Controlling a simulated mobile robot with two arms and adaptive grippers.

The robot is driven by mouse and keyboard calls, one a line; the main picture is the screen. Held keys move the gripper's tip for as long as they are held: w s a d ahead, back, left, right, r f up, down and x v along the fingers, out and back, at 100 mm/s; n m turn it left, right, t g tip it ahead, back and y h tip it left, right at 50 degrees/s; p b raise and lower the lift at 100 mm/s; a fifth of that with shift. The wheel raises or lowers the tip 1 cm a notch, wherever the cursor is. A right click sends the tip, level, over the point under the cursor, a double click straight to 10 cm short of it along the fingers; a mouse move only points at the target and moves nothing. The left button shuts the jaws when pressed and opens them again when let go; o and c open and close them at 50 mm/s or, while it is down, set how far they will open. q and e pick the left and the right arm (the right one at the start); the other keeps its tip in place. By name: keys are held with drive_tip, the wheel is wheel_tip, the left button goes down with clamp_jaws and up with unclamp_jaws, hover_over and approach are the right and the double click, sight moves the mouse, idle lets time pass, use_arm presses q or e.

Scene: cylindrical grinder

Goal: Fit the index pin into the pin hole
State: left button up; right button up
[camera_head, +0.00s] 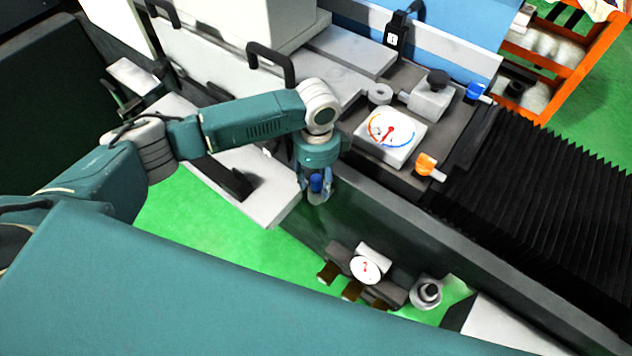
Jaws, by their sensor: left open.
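My left gripper (316,196) points down beside the front edge of the grinder's bed, left of the white dial plate. It is open. A small blue piece (316,183) shows between its fingers; I cannot tell whether it is the index pin or part of the gripper. An orange-headed knob (427,163) and a blue-headed knob (476,90) sit on the dark grinder table. I cannot tell for sure which piece is the index pin. The pin hole cannot be made out. My right gripper is not in view.
The white dial plate (390,136), a grey ring (378,94) and a grey block with a black knob (430,97) stand on the table. Black bellows (550,190) lie to the right. A gauge (366,268) sits low in front. An orange rack (565,75) stands behind.

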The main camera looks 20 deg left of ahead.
use_arm(q)
clamp_jaws()
